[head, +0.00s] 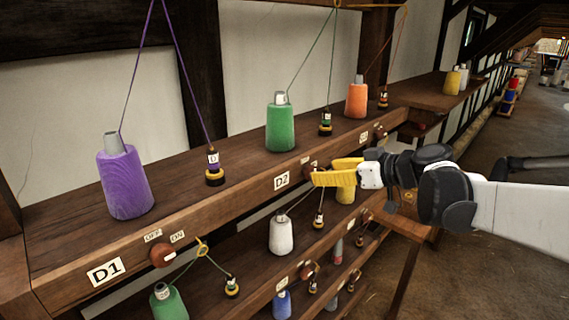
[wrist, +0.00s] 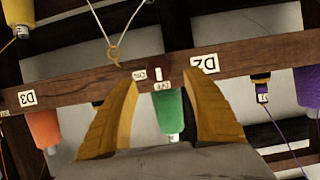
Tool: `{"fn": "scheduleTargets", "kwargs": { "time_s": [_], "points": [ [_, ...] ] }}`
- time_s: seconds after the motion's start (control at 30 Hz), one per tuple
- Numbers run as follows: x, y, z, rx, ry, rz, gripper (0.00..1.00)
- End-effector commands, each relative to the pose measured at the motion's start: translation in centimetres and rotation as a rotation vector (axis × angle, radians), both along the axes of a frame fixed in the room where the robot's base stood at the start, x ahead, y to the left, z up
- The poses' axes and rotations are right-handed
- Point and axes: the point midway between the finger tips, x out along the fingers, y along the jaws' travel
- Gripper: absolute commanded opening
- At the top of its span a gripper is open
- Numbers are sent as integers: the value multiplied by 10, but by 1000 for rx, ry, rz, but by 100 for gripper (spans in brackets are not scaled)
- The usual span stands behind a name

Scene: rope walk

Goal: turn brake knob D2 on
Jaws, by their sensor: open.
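The D2 label (head: 281,180) is on the front edge of the top shelf in the head view; it shows upside down in the wrist view (wrist: 205,63). Brake knob D2 (head: 308,171) is a reddish-brown knob beside it, partly hidden by my gripper. In the wrist view its white mark (wrist: 159,75) stands upright, in line with the OFF tag (wrist: 163,87); the ON tag (wrist: 139,74) is to the left. My gripper (head: 318,172) has yellow fingers, open and empty, in front of the knob. In the wrist view the fingers lie either side of it; I cannot tell whether they touch it.
A green spool (head: 280,125) stands on the shelf behind D2, with purple (head: 127,185) and orange (head: 356,100) spools to either side. Knob D1 (head: 163,254) is at the left. A white spool (head: 281,236) stands on a lower shelf. Threads run upward. The floor at right is open.

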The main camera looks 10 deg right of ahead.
Motion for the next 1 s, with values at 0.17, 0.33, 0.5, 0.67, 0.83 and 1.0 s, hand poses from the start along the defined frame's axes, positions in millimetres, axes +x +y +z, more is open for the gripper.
{"fn": "scheduleTargets", "kwargs": {
  "time_s": [0.17, 0.33, 0.5, 0.67, 0.83, 1.0],
  "points": [
    [25, 19, -12, -1, 1, 2, 58],
    [38, 28, -19, -1, 0, 1, 58],
    [41, 30, -21, -1, 1, 0, 58],
    [41, 30, -21, -1, 1, -1, 58],
    [41, 30, -21, -1, 1, -1, 10],
    [41, 30, -21, 1, 2, -1, 4]
  ]
}}
